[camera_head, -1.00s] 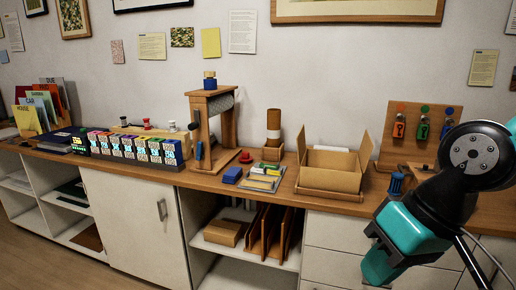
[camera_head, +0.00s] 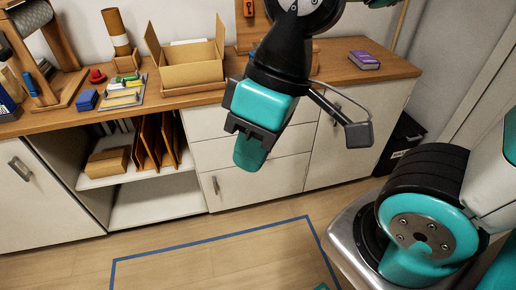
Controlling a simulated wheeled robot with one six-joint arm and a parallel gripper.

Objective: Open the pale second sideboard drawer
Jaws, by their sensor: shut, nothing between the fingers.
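The pale sideboard drawers form a stack of three fronts below the wooden top. The second drawer (camera_head: 212,156) is the middle front and looks shut, flush with the others. Part of it is hidden behind my arm, and I see no handle on it. My gripper (camera_head: 249,158), at the teal end of the arm, points down in front of the drawer stack. It is shut and empty. It overlaps the second and lower fronts in the picture; I cannot tell its distance from them. The lower drawer (camera_head: 262,185) shows a metal handle (camera_head: 215,185) at its left.
A cupboard door (camera_head: 350,135) is right of the drawers, an open shelf (camera_head: 155,200) left. An open cardboard box (camera_head: 188,75) and a purple book (camera_head: 364,60) lie on top. A black bin (camera_head: 400,142) stands at right. The floor inside the blue tape (camera_head: 210,245) is clear.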

